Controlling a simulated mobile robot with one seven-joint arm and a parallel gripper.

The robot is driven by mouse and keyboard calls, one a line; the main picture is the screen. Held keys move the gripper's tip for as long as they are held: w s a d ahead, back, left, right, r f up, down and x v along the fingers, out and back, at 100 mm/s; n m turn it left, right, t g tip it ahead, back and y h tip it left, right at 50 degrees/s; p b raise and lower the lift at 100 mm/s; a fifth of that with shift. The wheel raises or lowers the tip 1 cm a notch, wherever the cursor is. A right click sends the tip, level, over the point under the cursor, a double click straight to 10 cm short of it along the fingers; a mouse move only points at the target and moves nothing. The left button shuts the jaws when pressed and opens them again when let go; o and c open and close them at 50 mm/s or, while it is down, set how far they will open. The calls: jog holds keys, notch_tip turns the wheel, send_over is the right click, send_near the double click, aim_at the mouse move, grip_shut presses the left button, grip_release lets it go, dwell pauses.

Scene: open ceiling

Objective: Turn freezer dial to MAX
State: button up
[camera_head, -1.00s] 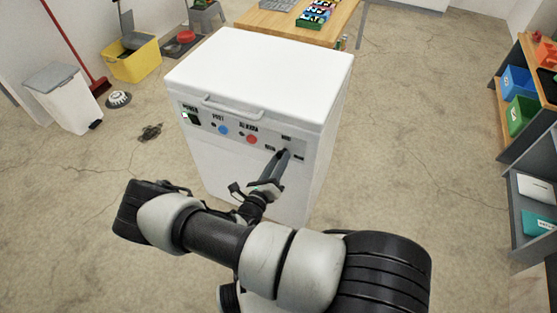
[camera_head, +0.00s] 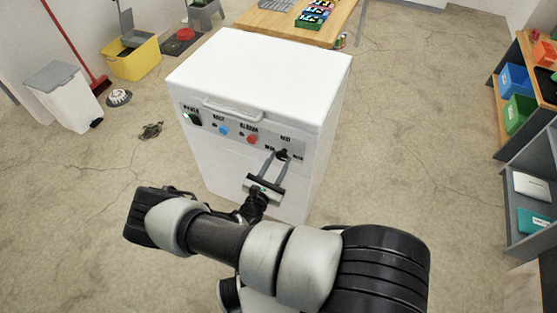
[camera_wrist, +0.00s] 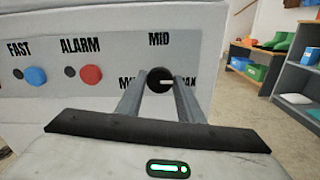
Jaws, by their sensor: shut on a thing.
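The freezer (camera_head: 262,75) is a white chest with a closed lid and a grey control panel. Its black round dial (camera_head: 282,154) is at the panel's right end; in the wrist view the dial (camera_wrist: 155,75) has a white mark lying roughly level and pointing right, towards the partly hidden MAX label (camera_wrist: 189,82). MID (camera_wrist: 159,39) is above it and the MIN label (camera_wrist: 126,83) is partly covered at left. My gripper (camera_wrist: 161,86) is shut on the dial, one finger at each side. The fingertips' exact contact is hard to see.
Left of the dial are a red alarm button (camera_wrist: 91,75), a blue button (camera_wrist: 35,76) and a power switch (camera_head: 193,118). A lid handle (camera_head: 233,108) sticks out above the panel. Shelves (camera_head: 535,150) stand far right. The floor around the freezer is mostly clear.

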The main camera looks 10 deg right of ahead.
jog(key=shift+m, duration=1)
jog(key=o, duration=1.1)
jog(key=shift+c, duration=0.2)
jog(key=p+v, duration=0.1)
jog(key=v, duration=1.6)
jog(key=shift+s, duration=0.2)
jog(key=shift+a+r, duration=0.15)
